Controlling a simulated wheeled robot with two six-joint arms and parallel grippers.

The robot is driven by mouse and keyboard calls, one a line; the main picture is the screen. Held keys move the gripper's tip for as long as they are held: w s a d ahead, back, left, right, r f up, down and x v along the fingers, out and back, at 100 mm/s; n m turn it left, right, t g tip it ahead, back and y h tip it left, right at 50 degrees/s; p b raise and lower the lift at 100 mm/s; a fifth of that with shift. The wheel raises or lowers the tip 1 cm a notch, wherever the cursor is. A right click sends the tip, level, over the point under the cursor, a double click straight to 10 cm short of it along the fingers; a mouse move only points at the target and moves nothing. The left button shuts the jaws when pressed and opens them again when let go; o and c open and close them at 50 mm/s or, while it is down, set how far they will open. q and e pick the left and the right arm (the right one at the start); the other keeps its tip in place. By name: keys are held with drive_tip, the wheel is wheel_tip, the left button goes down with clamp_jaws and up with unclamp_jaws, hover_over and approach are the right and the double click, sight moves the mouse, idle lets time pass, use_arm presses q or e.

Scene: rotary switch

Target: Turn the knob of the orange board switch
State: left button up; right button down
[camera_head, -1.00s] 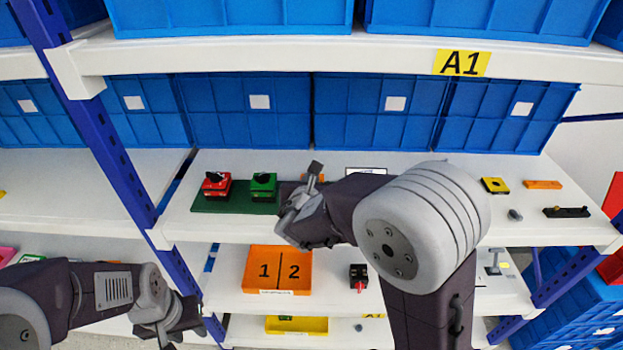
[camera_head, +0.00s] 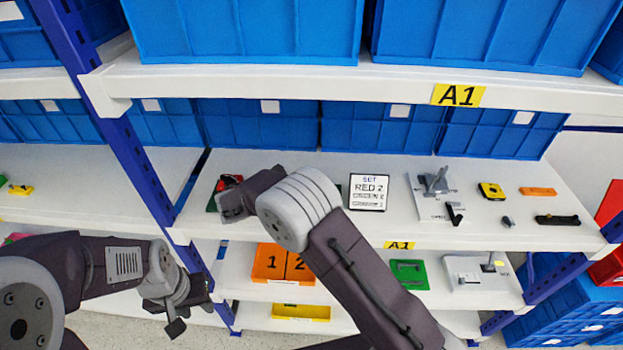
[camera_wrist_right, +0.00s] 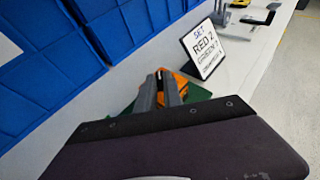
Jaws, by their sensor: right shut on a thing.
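The orange switch (camera_wrist_right: 185,87) shows in the right wrist view on a green board (camera_wrist_right: 198,92). In the head view my right arm hides it. My right gripper (camera_wrist_right: 161,80) is shut on its knob, and the fingers cover most of the knob, so its angle cannot be read. A red switch (camera_head: 229,182) with a black knob stands at the left end of the board in the head view, partly behind my right arm. My left gripper (camera_head: 191,315) hangs open and empty at lower left, in front of the shelves.
A sign reading "SET RED 2" (camera_head: 369,192) stands right of the board, its lower lines unclear. A grey fixture (camera_head: 434,190) and a yellow block (camera_head: 491,191) are farther right. Blue bins (camera_head: 260,130) line the back. An orange tray (camera_head: 270,262) sits below.

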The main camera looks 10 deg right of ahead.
drive_tip(key=shift+w+m+g, duration=0.1)
drive_tip(key=shift+m+g, duration=0.2)
drive_tip(key=c, duration=1.5)
unclamp_jaws()
drive_tip(key=b+v, duration=0.1)
drive_tip(key=v, duration=0.8)
drive_tip(key=shift+a, duration=0.15)
